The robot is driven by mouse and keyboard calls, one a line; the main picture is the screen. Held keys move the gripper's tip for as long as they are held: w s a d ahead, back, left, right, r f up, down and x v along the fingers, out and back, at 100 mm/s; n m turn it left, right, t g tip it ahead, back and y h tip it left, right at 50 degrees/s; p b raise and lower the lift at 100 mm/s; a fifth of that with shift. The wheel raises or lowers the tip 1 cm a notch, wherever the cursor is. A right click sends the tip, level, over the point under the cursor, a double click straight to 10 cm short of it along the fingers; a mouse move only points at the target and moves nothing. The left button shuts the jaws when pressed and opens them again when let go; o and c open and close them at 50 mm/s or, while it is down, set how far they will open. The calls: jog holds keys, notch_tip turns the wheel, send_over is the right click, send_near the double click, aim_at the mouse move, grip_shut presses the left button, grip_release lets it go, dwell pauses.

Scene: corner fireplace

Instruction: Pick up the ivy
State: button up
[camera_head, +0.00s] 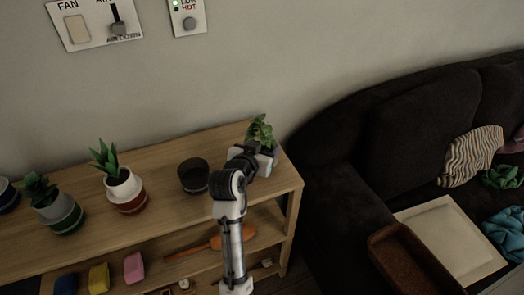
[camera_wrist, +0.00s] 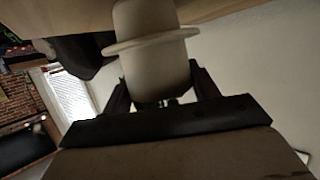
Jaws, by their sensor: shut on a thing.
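The ivy (camera_head: 260,132), a small plant with green leaves, stands at the right end of the wooden shelf top, close to the wall. My gripper (camera_head: 263,153) is at the ivy and hides most of its pot in the head view. In the wrist view a pale pot (camera_wrist: 155,65) with a wide rim sits between the two dark fingers, and my gripper (camera_wrist: 160,88) is shut on it. The leaves are barely visible there. I cannot tell whether the pot still touches the shelf.
On the shelf (camera_head: 160,205) stand a dark cup (camera_head: 193,176), a red-and-white potted succulent (camera_head: 125,190) and a green-and-white potted plant (camera_head: 57,210). A dark sofa (camera_head: 340,160) is at the right, with a brown tray (camera_head: 410,260) in front. The wall is close behind.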

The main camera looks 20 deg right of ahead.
notch_tip(320, 180, up, 20)
jog(key=shift+f+b, duration=0.1)
jog(key=shift+b, duration=0.3)
dwell(1.1)
